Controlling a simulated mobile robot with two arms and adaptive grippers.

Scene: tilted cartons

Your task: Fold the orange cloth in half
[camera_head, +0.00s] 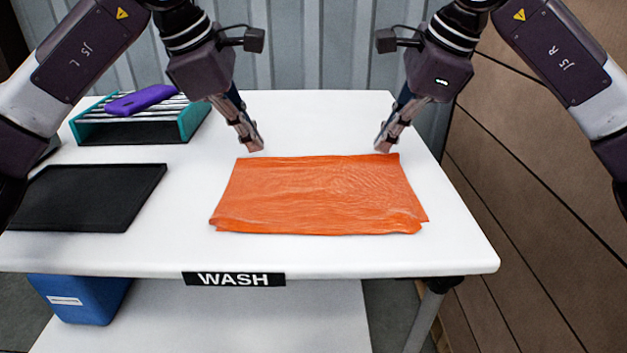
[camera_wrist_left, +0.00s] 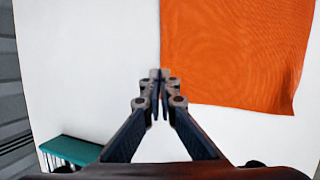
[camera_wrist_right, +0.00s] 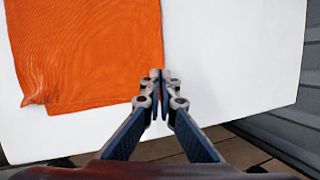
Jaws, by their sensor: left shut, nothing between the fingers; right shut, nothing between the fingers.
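The orange cloth (camera_head: 320,195) lies flat on the white table, as a wide rectangle with slight wrinkles. Its near edge is uneven, with a second layer edge showing at the near corners. My left gripper (camera_head: 256,148) is shut and empty just beyond the cloth's far left corner. My right gripper (camera_head: 381,149) is shut and empty by the far right corner. The cloth shows in the left wrist view (camera_wrist_left: 235,50) beside the left fingertips (camera_wrist_left: 160,75). It also shows in the right wrist view (camera_wrist_right: 85,50) beside the right fingertips (camera_wrist_right: 160,75). Contact with the cloth cannot be told.
The white table (camera_head: 320,255) has a WASH label (camera_head: 234,279) on its front edge. A black tray (camera_head: 85,198) lies at the left. A teal rack (camera_head: 190,122) with a purple item (camera_head: 141,100) stands behind it. A blue bin (camera_head: 85,299) is below. Table right of the cloth is clear.

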